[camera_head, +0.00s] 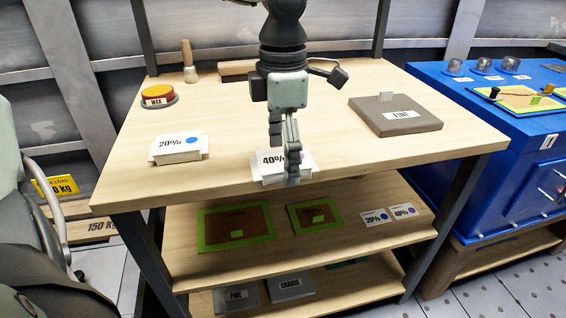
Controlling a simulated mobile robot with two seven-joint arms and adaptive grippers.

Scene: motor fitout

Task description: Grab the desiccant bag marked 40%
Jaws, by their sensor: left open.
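The desiccant bag marked 40% (267,166) is a white packet with a purple dot at its right. It lies near the front edge of the wooden workbench (240,110). My left gripper (285,165) is open and points down over the 40% bag. Its fingers cover the middle of the bag; I cannot tell whether they touch it. A similar white bag marked 20% (180,147), with a blue dot, lies to the left on the bench. My right gripper is not in view.
A WAX tin (158,96) and a wooden-handled brush (188,62) stand at the back left. Shelves below hold green-edged mats (236,228) and cards (376,218). A blue cabinet (520,165) stands right of the bench.

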